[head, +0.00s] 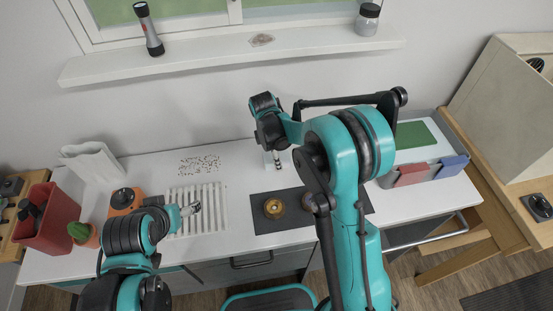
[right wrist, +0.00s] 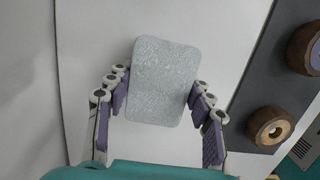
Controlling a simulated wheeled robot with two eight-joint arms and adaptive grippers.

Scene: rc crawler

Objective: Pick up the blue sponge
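A pale grey-blue, speckled block with rounded corners, which looks like the sponge (right wrist: 164,80), fills the middle of the right wrist view. My right gripper (right wrist: 161,98) has its fingers spread on both sides of it, very close to its edges; I cannot tell whether they touch. In the head view my right gripper (head: 276,162) hangs over the back of the white counter, partly hidden by my arm, and the sponge is not clear there. My left gripper (head: 190,209) is over the white slatted rack (head: 208,222), too small to tell its opening.
A dark mat (head: 290,222) with round brown-gold pieces (head: 274,208) lies right of the rack. A red bin (head: 50,222), a cactus pot (head: 84,235) and a white bag (head: 92,162) stand at left. Red (head: 411,174) and blue (head: 449,167) pieces sit at right.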

